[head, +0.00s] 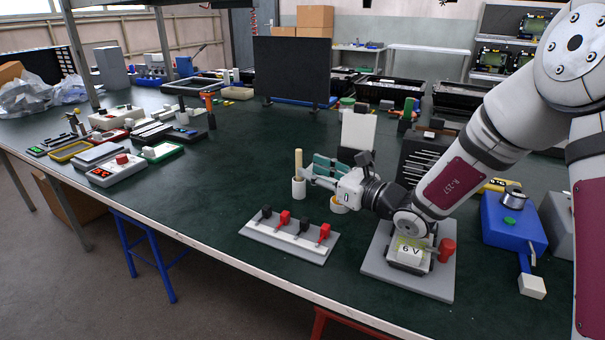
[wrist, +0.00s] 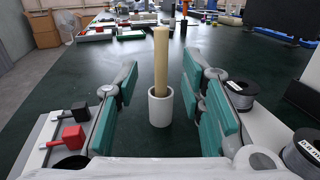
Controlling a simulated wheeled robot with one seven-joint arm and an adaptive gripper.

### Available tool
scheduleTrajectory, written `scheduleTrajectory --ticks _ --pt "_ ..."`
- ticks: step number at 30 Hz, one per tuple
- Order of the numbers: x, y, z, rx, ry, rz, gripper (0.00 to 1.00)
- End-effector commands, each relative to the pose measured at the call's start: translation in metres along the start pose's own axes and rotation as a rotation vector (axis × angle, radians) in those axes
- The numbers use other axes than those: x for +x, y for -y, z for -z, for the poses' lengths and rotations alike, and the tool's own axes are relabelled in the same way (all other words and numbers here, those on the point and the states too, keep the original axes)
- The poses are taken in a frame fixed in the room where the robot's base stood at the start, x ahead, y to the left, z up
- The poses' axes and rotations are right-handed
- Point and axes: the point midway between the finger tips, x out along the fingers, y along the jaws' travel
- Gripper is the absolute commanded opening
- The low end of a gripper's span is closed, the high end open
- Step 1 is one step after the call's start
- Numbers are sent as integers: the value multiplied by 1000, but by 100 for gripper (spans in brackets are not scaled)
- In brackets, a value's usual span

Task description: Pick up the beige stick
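The beige stick (head: 299,163) stands upright in a small white cup (head: 299,188) on the dark green table. In the wrist view the stick (wrist: 161,62) rises from the white cup (wrist: 160,107), midway between the finger pads. My gripper (head: 318,172) is open, with its teal pads on either side of the stick. In the wrist view the gripper (wrist: 163,98) has a clear gap between each pad and the stick. The stick's lower end is hidden inside the cup.
A white board with red and black switches (head: 290,238) lies in front of the cup. A grey plate with a 6 V block (head: 410,252) is at its right. A white panel (head: 357,131) stands behind the gripper. The table left of the cup is clear.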

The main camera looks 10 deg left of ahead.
Motion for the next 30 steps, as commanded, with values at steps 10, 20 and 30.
scheduleTrajectory --ticks 10,20,30 --pt "45 1 -4 -2 1 -3 36" --pt "53 2 -5 -1 -1 0 36" --pt "53 2 -5 -1 0 -1 0"
